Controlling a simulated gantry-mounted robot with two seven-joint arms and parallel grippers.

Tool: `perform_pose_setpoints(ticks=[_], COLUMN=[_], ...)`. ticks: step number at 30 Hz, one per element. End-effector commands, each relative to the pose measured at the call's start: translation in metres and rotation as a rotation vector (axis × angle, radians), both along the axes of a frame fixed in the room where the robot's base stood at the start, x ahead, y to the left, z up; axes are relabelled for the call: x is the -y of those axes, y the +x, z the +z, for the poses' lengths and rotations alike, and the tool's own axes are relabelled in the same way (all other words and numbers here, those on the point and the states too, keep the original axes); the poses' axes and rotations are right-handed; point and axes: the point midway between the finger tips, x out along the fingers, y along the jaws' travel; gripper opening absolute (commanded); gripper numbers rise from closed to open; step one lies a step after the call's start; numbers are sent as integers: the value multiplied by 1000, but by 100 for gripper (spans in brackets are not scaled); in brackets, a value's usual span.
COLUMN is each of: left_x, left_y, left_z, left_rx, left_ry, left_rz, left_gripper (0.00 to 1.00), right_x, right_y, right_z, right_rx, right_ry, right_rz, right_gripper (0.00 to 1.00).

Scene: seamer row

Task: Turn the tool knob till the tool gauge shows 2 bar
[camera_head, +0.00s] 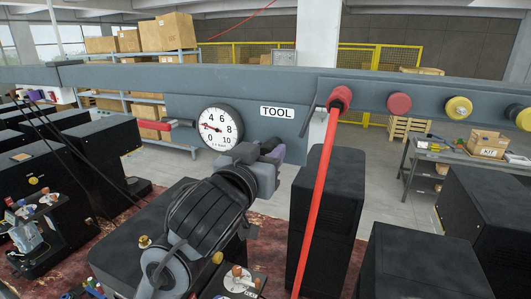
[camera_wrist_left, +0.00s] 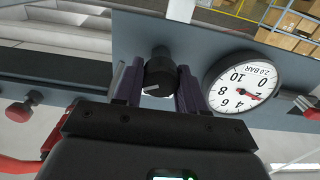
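The tool gauge (camera_head: 221,128) is a round white dial on the grey beam, left of the TOOL label (camera_head: 277,112). Its red needle points at about 2. In the left wrist view the gauge (camera_wrist_left: 243,84) appears upside down, its needle by the 2, and its face reads 2.0 BAR. The black tool knob (camera_wrist_left: 158,74) has a white mark and sits between the two purple fingers of my left gripper (camera_wrist_left: 158,88), which look closed against its sides. In the head view my left gripper (camera_head: 272,150) hides the knob. My right gripper is not in view.
A red hose (camera_head: 322,190) hangs from a coupling on the beam, right of the label. A red knob (camera_head: 399,104) and yellow fittings follow further right. A red-handled lever (camera_head: 153,125) is left of the gauge. Black machine housings (camera_head: 326,205) stand below.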

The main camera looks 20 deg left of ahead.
Motion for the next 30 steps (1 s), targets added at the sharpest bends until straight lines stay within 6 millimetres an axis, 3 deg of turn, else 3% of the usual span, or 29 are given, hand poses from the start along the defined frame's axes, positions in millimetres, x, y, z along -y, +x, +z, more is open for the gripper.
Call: perform_pose_setpoints(ticks=[1,5,17,18,22,23,30], left_x=[0,0,0,0,0,0,0], left_y=[0,0,0,0,0,0,0], left_z=[0,0,0,0,0,0,0], left_rx=[0,0,1,1,1,1,0], left_ry=[0,0,-67,-67,-67,-66,-66], left_rz=[0,0,0,0,0,0,0], left_gripper=[30,10,9,41,61,65,65], right_x=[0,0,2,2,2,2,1], right_y=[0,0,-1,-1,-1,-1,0], right_z=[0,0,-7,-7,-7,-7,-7], right_rx=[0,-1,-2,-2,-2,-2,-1], right_ry=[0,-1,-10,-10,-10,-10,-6], right_rz=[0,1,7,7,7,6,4], right_gripper=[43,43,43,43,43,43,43])
